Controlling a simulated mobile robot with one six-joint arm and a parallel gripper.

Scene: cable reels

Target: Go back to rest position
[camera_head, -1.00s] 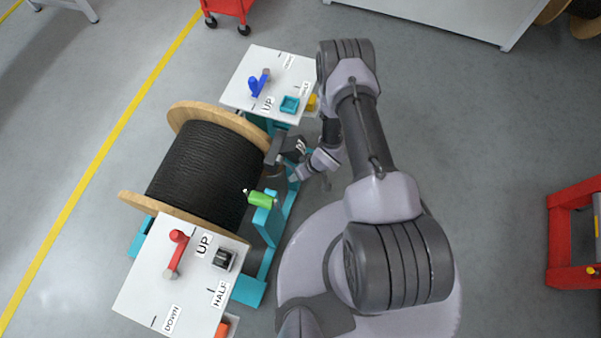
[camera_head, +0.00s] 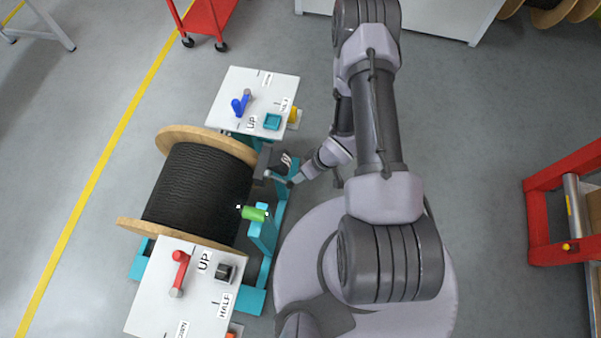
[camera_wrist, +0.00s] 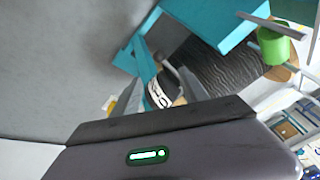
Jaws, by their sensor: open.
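My gripper (camera_head: 273,170) is at the right side of the cable reel stand, close to the reel's right flange. It is open, and I see nothing held in it. In the wrist view my gripper (camera_wrist: 160,88) shows two grey fingers ahead of its dark body. The black cable reel (camera_head: 200,190) with wooden flanges sits on the teal stand (camera_head: 265,235). A green cylinder (camera_head: 254,213) sits at the stand's near right post; it also shows in the wrist view (camera_wrist: 272,46). Whether a finger touches the stand I cannot tell.
A white panel with a blue lever (camera_head: 240,104) stands behind the reel. Another with a red lever (camera_head: 180,270) stands in front. A red cart (camera_head: 208,18) is at the back, a red frame (camera_head: 540,225) at the right. Floor between arm and frame is clear.

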